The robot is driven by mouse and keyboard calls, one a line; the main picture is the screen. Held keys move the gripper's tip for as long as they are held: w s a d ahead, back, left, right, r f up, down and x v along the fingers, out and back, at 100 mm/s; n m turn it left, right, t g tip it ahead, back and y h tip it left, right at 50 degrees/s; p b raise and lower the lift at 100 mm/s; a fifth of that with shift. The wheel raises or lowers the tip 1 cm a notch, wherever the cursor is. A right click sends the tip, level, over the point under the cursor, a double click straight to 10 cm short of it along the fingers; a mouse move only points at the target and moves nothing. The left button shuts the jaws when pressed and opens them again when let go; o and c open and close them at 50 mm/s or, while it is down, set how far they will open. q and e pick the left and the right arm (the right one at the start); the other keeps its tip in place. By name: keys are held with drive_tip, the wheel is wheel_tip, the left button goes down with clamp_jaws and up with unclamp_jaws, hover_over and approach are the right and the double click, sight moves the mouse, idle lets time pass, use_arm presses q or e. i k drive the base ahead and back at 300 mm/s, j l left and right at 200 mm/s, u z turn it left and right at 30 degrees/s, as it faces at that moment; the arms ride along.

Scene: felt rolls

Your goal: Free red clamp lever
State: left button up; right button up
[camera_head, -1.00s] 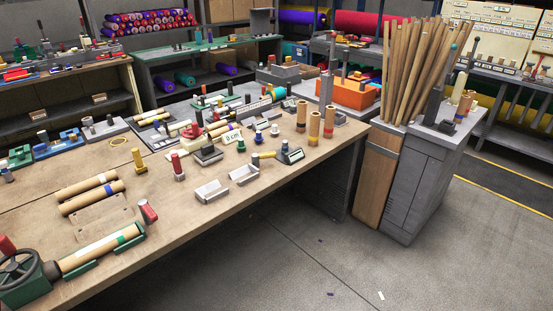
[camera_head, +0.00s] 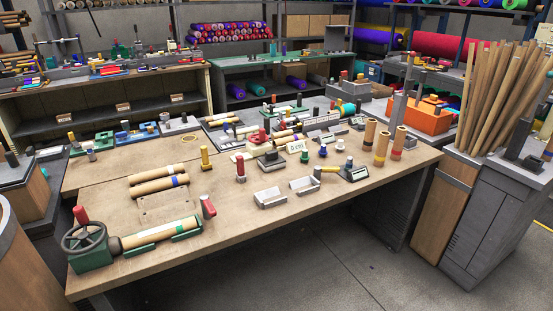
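A green winding fixture stands at the front left corner of the wooden workbench (camera_head: 250,227). It has a dark handwheel (camera_head: 84,240) and a cardboard tube (camera_head: 150,233) with a green band lying in green cradles. A red lever (camera_head: 208,206) on a grey base stands tilted at the right end of this tube. Another red handle (camera_head: 81,214) rises behind the handwheel. A red-topped grey post (camera_head: 240,166) stands upright near the bench middle. I cannot tell from this view which red part is the clamp lever. Neither of my grippers shows.
Two loose tubes (camera_head: 158,186) lie behind the fixture beside a flat plate (camera_head: 166,207). Two grey trays (camera_head: 270,197) and three upright tubes (camera_head: 382,149) are farther right. A grey cabinet (camera_head: 487,222) with many sticks stands off the right end. Floor in front is clear.

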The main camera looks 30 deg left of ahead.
sight(209, 211)
drive_tip(key=u, duration=1.5)
